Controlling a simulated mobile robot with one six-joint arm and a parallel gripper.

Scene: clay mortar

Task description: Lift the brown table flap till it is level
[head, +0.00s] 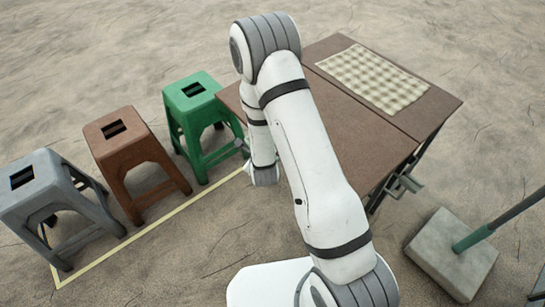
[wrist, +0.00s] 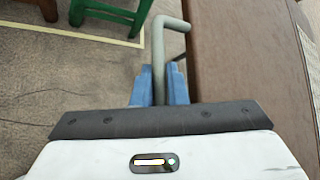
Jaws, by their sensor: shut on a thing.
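The brown table flap (head: 352,128) spreads from the seam beside the fixed brown table top (head: 432,105) toward the left, and my arm covers much of it. It looks roughly in line with the top; I cannot tell whether it is exactly level. In the wrist view the flap (wrist: 235,60) fills the right side. A grey bent-rod handle (wrist: 158,48) stands beside the flap's edge. My gripper (wrist: 160,84) is shut on this handle, with a blue finger on each side of the rod. In the head view the fingers are mostly hidden by my arm.
A checkered cloth (head: 373,77) lies on the fixed top. Green (head: 200,125), brown (head: 135,160) and grey (head: 45,205) stools stand in a row at left, beside a yellow floor line (head: 150,228). A concrete block with a pole (head: 450,255) stands at lower right.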

